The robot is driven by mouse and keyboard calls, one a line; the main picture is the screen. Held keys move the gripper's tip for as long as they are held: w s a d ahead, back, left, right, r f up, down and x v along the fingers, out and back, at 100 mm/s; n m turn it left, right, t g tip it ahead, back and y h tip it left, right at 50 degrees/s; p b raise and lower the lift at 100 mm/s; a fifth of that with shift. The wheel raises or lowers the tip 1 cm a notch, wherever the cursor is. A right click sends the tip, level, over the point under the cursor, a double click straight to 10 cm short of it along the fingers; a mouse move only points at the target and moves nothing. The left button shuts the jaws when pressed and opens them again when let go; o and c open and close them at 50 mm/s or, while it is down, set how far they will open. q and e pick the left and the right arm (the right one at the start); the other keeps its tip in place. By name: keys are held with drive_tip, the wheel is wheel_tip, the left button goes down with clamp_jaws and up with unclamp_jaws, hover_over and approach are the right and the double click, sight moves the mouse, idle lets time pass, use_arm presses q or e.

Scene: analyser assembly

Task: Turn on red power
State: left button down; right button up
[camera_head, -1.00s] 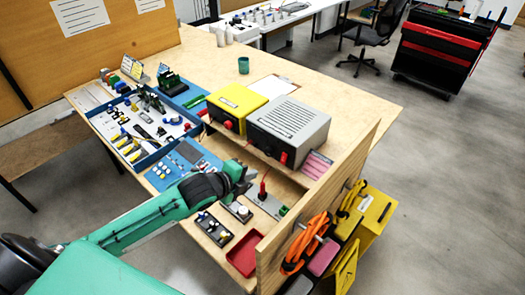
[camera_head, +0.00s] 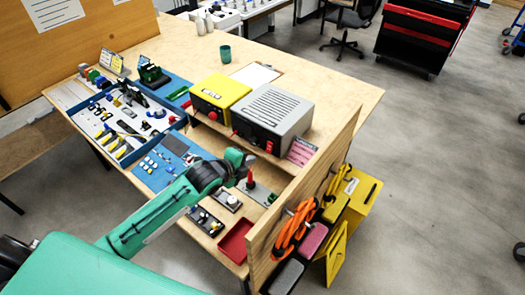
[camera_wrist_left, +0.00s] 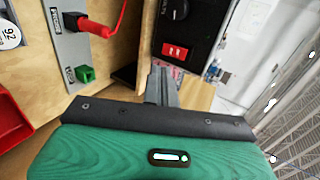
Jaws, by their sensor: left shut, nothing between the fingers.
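A grey box (camera_head: 272,108) with a vented top stands on the raised shelf. Its red switch (camera_head: 268,146) is on the front face, and it also shows in the wrist view (camera_wrist_left: 174,51) on a black panel, beside a black knob (camera_wrist_left: 176,10). My left gripper (camera_head: 249,160) is shut and empty, just in front of and below this panel, apart from the switch as far as I can tell. In the wrist view its fingers (camera_wrist_left: 161,82) point toward the panel, below the switch. My right gripper is not in view.
A yellow box (camera_head: 226,92) with a red knob stands left of the grey one. Below are a plate with a red plug and cable (camera_wrist_left: 98,28), a green connector (camera_wrist_left: 85,73) and a red tray (camera_head: 236,241). A wooden side panel (camera_head: 325,170) rises at right.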

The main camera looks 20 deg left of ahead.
sight(268, 150)
use_arm(q)
drive_tip(key=x, duration=0.2)
drive_tip(key=p+x, duration=0.1)
drive_tip(key=x, duration=0.2)
drive_tip(key=r+p+x, duration=0.1)
drive_tip(key=x, duration=0.1)
drive_tip(key=shift+w+d+f, duration=0.15)
drive_tip(key=shift+w, duration=0.3)
drive_tip(key=shift+f, duration=0.1)
drive_tip(key=shift+w+d+t+b, duration=0.15)
drive_tip(key=shift+t+b, duration=0.25)
drive_tip(key=shift+b, duration=0.5)
drive_tip(key=shift+w, duration=0.1)
